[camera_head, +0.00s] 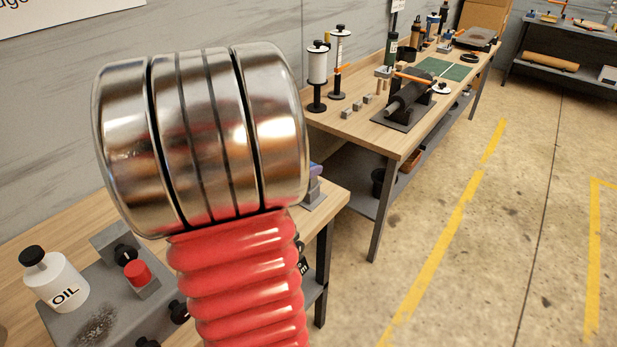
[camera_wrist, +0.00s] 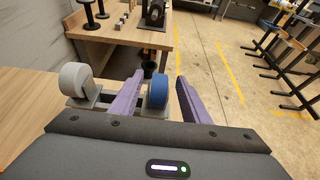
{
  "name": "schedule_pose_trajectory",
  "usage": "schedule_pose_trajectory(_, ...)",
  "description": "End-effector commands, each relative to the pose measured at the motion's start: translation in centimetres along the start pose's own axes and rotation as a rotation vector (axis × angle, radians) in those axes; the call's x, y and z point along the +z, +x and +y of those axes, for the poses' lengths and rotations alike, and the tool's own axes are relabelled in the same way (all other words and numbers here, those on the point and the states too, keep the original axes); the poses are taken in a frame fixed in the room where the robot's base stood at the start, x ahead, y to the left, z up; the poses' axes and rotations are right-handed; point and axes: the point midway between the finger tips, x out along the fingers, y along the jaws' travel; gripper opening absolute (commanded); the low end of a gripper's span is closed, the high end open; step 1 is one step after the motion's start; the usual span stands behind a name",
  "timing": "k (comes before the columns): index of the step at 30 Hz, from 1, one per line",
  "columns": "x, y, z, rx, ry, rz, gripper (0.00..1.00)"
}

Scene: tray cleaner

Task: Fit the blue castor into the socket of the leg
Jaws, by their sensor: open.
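The blue castor (camera_wrist: 157,91) stands near the edge of the wooden bench, seen in the wrist view. My gripper (camera_wrist: 159,77) is open, with one purple finger on each side of the blue wheel. I cannot tell whether either finger touches it. The wheel's lower part is hidden behind my gripper body. In the head view my arm hides most of this spot; only a small purple bit and a grey block show beside it. I cannot pick out the leg's socket in either view.
A grey castor (camera_wrist: 76,79) stands on a grey mount just left of my left finger. A white oil bottle (camera_head: 56,280) and a red knob (camera_head: 138,272) are at the lower left. A second workbench (camera_head: 345,128) holds spools, small blocks and a dark clamp. Open floor (camera_head: 480,260) lies right.

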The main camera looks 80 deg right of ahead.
Motion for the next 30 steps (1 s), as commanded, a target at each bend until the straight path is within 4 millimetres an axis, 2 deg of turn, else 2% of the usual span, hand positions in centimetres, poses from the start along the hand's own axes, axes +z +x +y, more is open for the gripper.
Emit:
schedule_pose_trajectory(3,0.0,1.6,-0.1,-0.002,0.0,0.001,0.42)
schedule_pose_trajectory(6,-0.1,2.3,-0.1,-0.001,0.0,0.001,0.42)
schedule_pose_trajectory(23,0.0,2.4,0.0,0.0,0.001,0.001,0.42)
schedule_pose_trajectory(30,0.0,2.4,0.0,0.0,0.001,0.001,0.26)
